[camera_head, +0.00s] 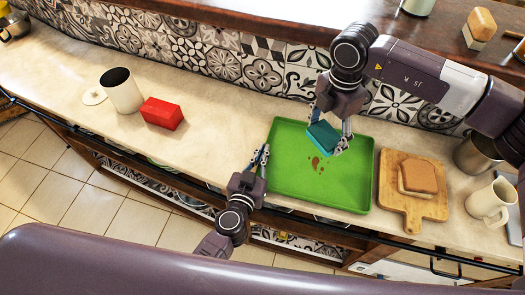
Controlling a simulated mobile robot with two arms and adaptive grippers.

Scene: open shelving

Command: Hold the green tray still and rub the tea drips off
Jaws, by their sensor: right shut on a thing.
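My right gripper (330,138) is shut on a teal sponge (323,137), held over the upper part of the tray, just above the drips in the picture. Whether the sponge touches the tray is hard to tell. My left gripper (261,155) is at the tray's left edge, its two fingers a little apart, with nothing visibly held. Whether it touches the rim is unclear.
A red box (162,113) and a white canister (122,92) stand at left. The counter between box and tray is clear.

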